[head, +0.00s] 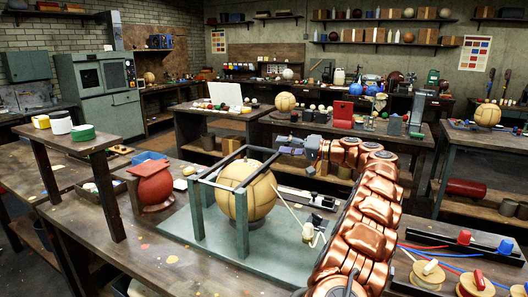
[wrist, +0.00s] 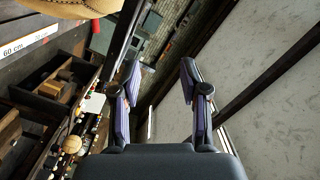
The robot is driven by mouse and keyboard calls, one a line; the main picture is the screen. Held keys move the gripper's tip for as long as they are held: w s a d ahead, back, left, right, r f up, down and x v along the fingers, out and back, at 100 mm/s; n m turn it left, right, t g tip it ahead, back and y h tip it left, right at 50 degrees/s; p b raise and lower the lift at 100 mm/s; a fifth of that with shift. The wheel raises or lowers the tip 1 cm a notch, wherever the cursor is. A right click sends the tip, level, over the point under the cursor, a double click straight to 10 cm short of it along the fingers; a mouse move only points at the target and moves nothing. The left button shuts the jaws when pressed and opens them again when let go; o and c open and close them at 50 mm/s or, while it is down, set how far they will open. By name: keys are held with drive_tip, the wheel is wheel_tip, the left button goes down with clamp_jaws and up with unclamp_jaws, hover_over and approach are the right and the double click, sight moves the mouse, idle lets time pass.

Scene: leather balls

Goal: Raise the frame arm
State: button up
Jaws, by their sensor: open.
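A dark green-grey frame (head: 194,211) of posts and top bars stands on a pale green base plate (head: 175,228) on the front bench. A large tan stitched leather ball (head: 250,190) sits inside it. A thin pale rod (head: 288,203) slants down from the ball's right side to a small cream piece (head: 310,234). I cannot tell which part is the frame arm. My gripper (head: 290,145) is above and right of the ball, apart from the frame. In the wrist view my gripper (wrist: 160,85) is open and empty, and a tan ball (wrist: 80,6) shows at the top left.
A red-brown ball (head: 155,185) on a stand is left of the frame. A small shelf (head: 80,142) bearing round pieces stands further left. Spools (head: 428,272) and cables are at front right.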

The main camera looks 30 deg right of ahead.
drive_tip(key=t+b, duration=0.1)
drive_tip(key=b, duration=0.3)
approach(266, 150)
drive_tip(key=shift+h, duration=0.4)
drive_tip(key=p+x, duration=0.2)
drive_tip(key=x, duration=0.8)
drive_tip(key=shift+w+d+f, duration=0.1)
drive_tip(key=shift+w, duration=0.1)
clamp_jaws()
